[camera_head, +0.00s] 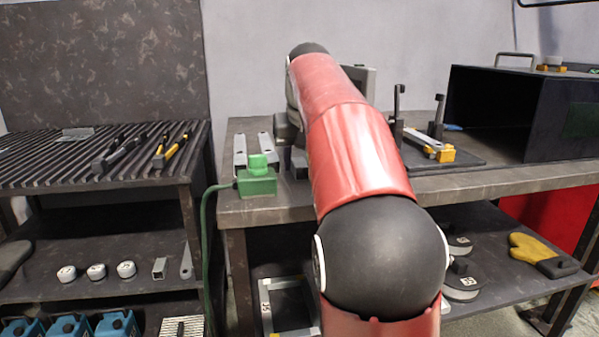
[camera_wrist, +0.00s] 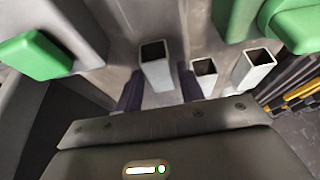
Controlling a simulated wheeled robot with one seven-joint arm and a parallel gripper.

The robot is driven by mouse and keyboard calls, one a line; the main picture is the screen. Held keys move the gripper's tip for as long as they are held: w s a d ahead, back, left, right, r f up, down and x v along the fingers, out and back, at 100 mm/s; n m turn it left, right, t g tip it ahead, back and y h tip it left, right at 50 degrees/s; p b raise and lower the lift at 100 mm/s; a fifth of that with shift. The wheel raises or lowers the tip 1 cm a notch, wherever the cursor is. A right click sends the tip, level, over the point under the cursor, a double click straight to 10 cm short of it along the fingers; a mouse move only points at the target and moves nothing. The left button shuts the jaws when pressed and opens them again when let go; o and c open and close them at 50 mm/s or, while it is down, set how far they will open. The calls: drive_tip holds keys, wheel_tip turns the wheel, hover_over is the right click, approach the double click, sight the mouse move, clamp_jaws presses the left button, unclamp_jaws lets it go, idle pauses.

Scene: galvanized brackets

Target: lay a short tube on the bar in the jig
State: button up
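Several square galvanized tubes show: in the head view two light tubes, a left one (camera_head: 240,150) and a right one (camera_head: 267,146), lie on the bench behind a green block. In the wrist view a tube (camera_wrist: 158,75) lies between the two dark fingers of my gripper (camera_wrist: 160,92), with narrow gaps at its sides. A small tube (camera_wrist: 204,78) and another tube (camera_wrist: 252,70) lie to its right. The gripper's fingers are hidden in the head view. The jig (camera_head: 470,156) is a dark plate with black posts, a light bar (camera_head: 422,139) and a yellow block (camera_head: 445,155).
The green block (camera_head: 257,181) with a cable sits at the bench's front left edge. A dark open box (camera_head: 555,115) stands right of the jig. A slatted table (camera_head: 60,160) with tools is at left. My red arm covers the bench's middle.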

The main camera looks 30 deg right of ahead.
clamp_jaws()
drive_tip(key=shift+r, duration=0.2)
